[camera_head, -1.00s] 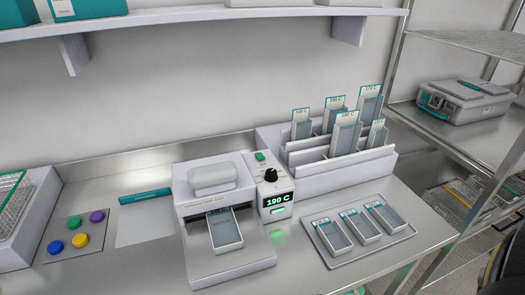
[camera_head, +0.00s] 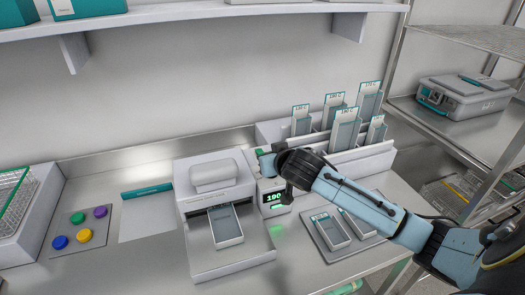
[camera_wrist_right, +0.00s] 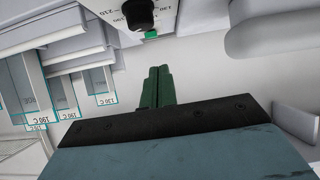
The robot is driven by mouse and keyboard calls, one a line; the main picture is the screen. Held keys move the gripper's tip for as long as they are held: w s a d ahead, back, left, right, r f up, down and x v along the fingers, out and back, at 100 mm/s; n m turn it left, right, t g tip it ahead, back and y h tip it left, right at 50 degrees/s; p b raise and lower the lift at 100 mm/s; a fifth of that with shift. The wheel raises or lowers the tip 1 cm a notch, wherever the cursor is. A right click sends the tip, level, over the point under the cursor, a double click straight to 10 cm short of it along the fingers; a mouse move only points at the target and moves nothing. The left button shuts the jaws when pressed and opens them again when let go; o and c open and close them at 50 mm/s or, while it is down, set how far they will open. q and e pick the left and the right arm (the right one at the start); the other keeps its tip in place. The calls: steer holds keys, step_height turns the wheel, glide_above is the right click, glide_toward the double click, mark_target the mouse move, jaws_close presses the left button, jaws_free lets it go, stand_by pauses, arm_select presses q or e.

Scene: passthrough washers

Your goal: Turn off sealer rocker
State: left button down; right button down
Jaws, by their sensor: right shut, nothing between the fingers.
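The sealer (camera_head: 215,188) is a white machine on the steel bench with a pouch tray in its front. Its control panel has a lit green display (camera_head: 274,198) reading 190. The green rocker (camera_wrist_right: 151,34) shows in the right wrist view beside the black knob (camera_wrist_right: 140,14). In the head view my right gripper and arm mostly cover the rocker and knob. My right gripper (camera_head: 262,153) is at the top of the panel. In the wrist view its green fingers (camera_wrist_right: 158,72) are shut and empty, pointing toward the rocker, with a gap in the picture between them. My left gripper is out of view.
A rack with labelled pouches (camera_head: 345,130) stands behind and right of the panel. A tray with pouches (camera_head: 330,250) lies under my right forearm in the picture. A wall shelf (camera_head: 210,16) runs above.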

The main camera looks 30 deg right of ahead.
steer(key=shift+w+d+r+m+t, duration=0.15)
steer(key=shift+w+d+r, duration=0.2)
steer(key=shift+r, duration=0.3)
steer(key=shift+w+d+r+m+t, duration=0.15)
steer(key=shift+w+d+r, duration=0.2)
steer(key=shift+r, duration=0.25)
glide_above(262, 152)
steer(key=s+a, duration=0.2)
steer(key=f, duration=0.4)
steer(key=shift+s+d, duration=0.15)
steer(key=shift+d, duration=0.1)
steer(key=f, duration=0.3)
steer(key=shift+s+f, duration=0.15)
steer(key=shift+s, duration=0.05)
steer(key=shift+s+f, duration=0.1)
steer(key=shift+f, duration=0.35)
steer(key=shift+a, duration=0.1)
